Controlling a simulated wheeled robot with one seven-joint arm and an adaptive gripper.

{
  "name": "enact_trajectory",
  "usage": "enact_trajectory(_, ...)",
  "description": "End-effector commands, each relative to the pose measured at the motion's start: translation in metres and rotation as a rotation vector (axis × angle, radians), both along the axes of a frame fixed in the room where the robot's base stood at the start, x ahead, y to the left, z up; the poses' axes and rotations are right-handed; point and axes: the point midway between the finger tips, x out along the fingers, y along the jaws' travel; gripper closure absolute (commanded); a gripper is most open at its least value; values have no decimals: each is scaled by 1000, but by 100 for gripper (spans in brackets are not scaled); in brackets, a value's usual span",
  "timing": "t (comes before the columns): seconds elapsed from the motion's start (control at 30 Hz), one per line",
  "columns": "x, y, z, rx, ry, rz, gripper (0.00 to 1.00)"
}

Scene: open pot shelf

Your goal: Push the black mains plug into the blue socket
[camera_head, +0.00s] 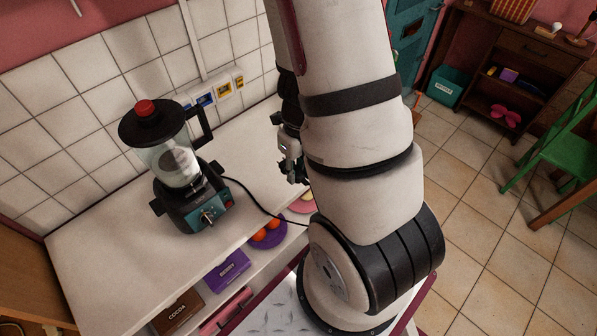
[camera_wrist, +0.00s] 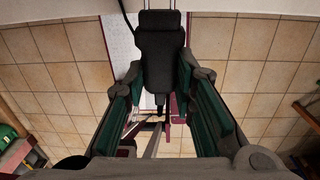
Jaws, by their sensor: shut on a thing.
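The black mains plug (camera_wrist: 161,60) is held between the two fingers of my gripper (camera_wrist: 162,78) in the wrist view, above the floor. In the head view my gripper (camera_head: 291,160) shows partly beside my arm, over the right part of the counter, and the plug cannot be made out there. The blue socket (camera_head: 206,100) is on the tiled wall behind the blender, in a row with yellow sockets (camera_head: 225,89). My gripper is to the right of the socket and well apart from it. The socket does not show in the wrist view.
A blender (camera_head: 178,165) with a red knob stands on the white counter (camera_head: 110,260), left of my gripper. Its black cable (camera_head: 250,197) runs right across the counter and over the edge. A lower shelf holds boxes and a purple plate (camera_head: 268,236) of orange fruit.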

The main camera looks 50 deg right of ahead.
Motion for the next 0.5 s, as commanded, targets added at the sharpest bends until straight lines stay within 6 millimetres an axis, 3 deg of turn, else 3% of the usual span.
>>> enact_trajectory(0.5, 39, 0, -1, 0, -1, 2, 100)
